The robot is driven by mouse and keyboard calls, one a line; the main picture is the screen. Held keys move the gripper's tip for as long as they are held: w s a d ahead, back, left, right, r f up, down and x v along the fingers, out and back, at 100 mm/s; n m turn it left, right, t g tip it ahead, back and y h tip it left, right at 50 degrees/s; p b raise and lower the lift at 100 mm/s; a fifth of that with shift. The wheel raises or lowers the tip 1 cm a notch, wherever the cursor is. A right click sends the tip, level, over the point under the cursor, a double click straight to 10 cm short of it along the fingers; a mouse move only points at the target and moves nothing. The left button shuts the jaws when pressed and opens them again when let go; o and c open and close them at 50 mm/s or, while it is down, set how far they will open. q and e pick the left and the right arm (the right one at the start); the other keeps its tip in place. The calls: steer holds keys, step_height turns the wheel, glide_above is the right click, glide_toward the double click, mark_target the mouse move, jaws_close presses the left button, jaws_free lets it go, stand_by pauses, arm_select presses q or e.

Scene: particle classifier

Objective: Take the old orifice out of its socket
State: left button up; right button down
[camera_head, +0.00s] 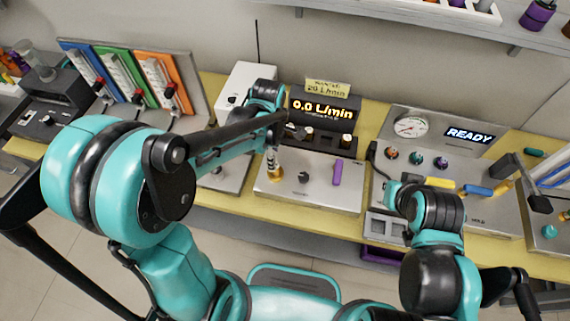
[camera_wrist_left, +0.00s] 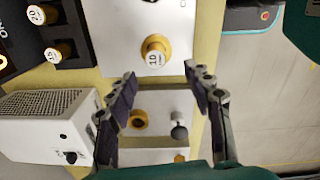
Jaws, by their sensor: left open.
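The brass orifice with a white cap marked 10 (camera_wrist_left: 154,52) is seated in the pale metal panel (camera_head: 310,190). It also shows in the head view (camera_head: 272,162), upright near the panel's left end. My left gripper (camera_wrist_left: 161,78) is open and empty. In the wrist view its two dark fingers point towards the orifice, one to each side, with the tips short of it and no contact seen. In the head view my left forearm and wrist hide most of the gripper. My right arm is at the right; its gripper is not seen.
A black block with capped orifices (camera_wrist_left: 49,32) stands behind the panel, below the flow display (camera_head: 325,108) reading 0.0 L/min. A white box (camera_wrist_left: 45,125) stands at the left in the wrist view.

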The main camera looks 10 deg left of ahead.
arm_select(q)
steer(key=shift+d+f, duration=0.15)
steer(key=shift+f, duration=0.25)
step_height(320, 180, down, 2)
steer(key=shift+b, duration=0.55)
steer(key=f, duration=0.1)
steer(key=f+b, duration=0.1)
steer(key=f, duration=0.1)
steer(key=f+b, duration=0.1)
steer(key=f, duration=0.1)
steer(key=shift+w+f, duration=0.15)
steer(key=shift+w, duration=0.25)
steer(key=shift+c, duration=0.2)
jaws_close()
